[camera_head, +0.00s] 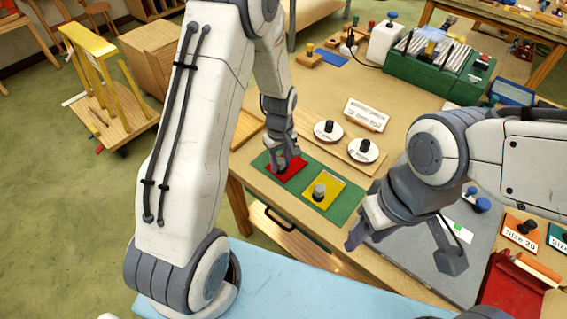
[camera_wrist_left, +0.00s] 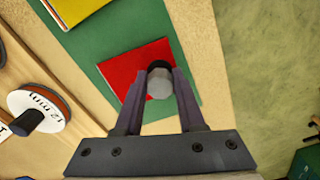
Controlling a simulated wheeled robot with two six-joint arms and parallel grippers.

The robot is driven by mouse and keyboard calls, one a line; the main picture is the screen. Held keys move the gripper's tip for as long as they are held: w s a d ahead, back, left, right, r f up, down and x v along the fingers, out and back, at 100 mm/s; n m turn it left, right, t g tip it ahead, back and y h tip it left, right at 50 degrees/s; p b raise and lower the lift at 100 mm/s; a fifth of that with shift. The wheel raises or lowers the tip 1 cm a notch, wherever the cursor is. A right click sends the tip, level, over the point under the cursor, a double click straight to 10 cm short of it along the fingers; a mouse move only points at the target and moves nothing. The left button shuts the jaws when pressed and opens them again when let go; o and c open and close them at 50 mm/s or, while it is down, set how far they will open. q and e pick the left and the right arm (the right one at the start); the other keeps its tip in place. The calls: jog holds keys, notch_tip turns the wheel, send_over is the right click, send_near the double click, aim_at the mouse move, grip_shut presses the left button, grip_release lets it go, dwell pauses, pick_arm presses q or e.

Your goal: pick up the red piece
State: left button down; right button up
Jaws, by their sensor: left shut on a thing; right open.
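The red piece (camera_head: 287,168) is a flat red square on the green mat (camera_head: 341,215) at the table's left front. It also shows in the left wrist view (camera_wrist_left: 122,75), with a round grey-topped knob (camera_wrist_left: 159,82) on it. My left gripper (camera_head: 284,168) is over the red piece, and its fingers (camera_wrist_left: 160,88) are shut on the knob. I cannot tell whether the piece is clear of the mat.
A yellow piece (camera_head: 327,198) with a grey knob lies beside the red one on the mat. Behind are two white discs with black knobs (camera_head: 363,151) and a white slotted block (camera_head: 366,115). A red tray (camera_head: 515,285) and size-labelled blocks (camera_head: 521,231) stand at the right.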

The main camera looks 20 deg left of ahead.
pick_arm(q)
jog(key=shift+r, duration=0.1)
jog(key=shift+w+r, duration=0.1)
jog(key=shift+r, duration=0.35)
jog(key=r+b, duration=0.1)
jog(key=d+r, duration=0.1)
jog(key=r, duration=0.1)
jog(key=shift+d+r+b, duration=0.1)
jog(key=shift+r+b, duration=0.15)
jog(key=shift+b, duration=0.1)
jog(key=s+d+r+b, duration=0.1)
jog(key=d+r+b, duration=0.1)
jog(key=d+r, duration=0.4)
jog(key=d, duration=0.4)
jog(key=shift+d+r, duration=0.25)
